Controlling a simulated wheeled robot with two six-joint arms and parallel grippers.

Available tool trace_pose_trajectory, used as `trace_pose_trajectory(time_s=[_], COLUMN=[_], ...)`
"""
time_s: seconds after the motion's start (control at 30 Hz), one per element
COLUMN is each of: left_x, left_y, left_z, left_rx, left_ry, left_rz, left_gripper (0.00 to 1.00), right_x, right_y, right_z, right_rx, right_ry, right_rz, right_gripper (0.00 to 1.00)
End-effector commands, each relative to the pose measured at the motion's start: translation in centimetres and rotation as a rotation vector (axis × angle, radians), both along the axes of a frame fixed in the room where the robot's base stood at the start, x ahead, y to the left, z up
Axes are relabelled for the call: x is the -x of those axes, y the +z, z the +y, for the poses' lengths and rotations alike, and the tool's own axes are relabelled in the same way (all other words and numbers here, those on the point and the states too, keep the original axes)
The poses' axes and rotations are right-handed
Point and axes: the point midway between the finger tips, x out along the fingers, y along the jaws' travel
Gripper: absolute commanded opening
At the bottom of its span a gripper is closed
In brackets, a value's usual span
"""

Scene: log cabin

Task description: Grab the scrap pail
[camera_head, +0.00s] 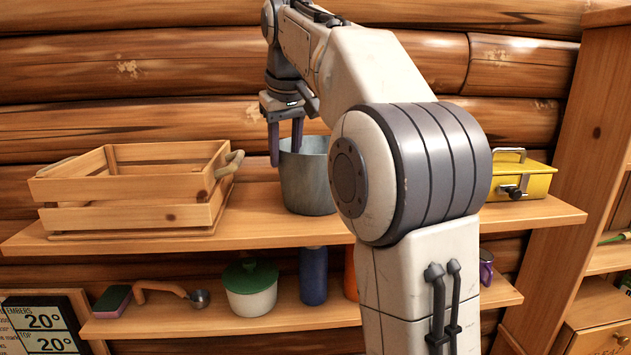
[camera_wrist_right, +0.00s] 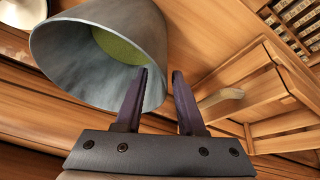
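The scrap pail (camera_head: 308,183) is a grey metal bucket standing on the upper shelf, right of the wooden crate. Its right side is hidden behind my right arm. In the right wrist view the pail (camera_wrist_right: 75,65) shows its open mouth, with something yellow-green inside. My right gripper (camera_head: 285,150) points down at the pail's left rim, fingers apart. In the wrist view the gripper (camera_wrist_right: 160,75) has one finger over the pail's mouth and the other outside its wall. Whether either finger touches the wall cannot be told. My left gripper is not in view.
A slatted wooden crate (camera_head: 125,217) with rope handles stands left of the pail. A yellow box (camera_head: 520,180) is on the right end of the upper shelf (camera_head: 255,235). The lower shelf holds a lidded pot (camera_head: 250,298), a blue bottle (camera_head: 313,277), a scoop and a sponge.

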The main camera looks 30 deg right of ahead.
Motion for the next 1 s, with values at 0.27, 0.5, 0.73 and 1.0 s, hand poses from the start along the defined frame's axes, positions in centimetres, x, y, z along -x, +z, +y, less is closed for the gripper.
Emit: trace_pose_trajectory(time_s=[0.27,0.5,0.73,1.0], left_x=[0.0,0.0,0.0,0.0], left_y=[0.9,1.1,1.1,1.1], left_z=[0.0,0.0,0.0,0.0], left_rx=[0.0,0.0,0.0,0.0], left_ry=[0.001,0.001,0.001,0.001], left_rz=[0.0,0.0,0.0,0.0], left_gripper=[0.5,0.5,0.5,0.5], right_x=[-0.8,-1.5,-1.5,-1.5], right_y=[-3.0,-4.7,-4.7,-4.7], right_z=[-0.1,-0.5,-0.5,-0.6], right_rx=[0.0,0.0,0.0,0.0], right_ry=[0.0,-0.003,-0.003,-0.003], right_rz=[0.004,0.001,0.0,0.0], right_gripper=[0.38,0.38,0.15,0.0])
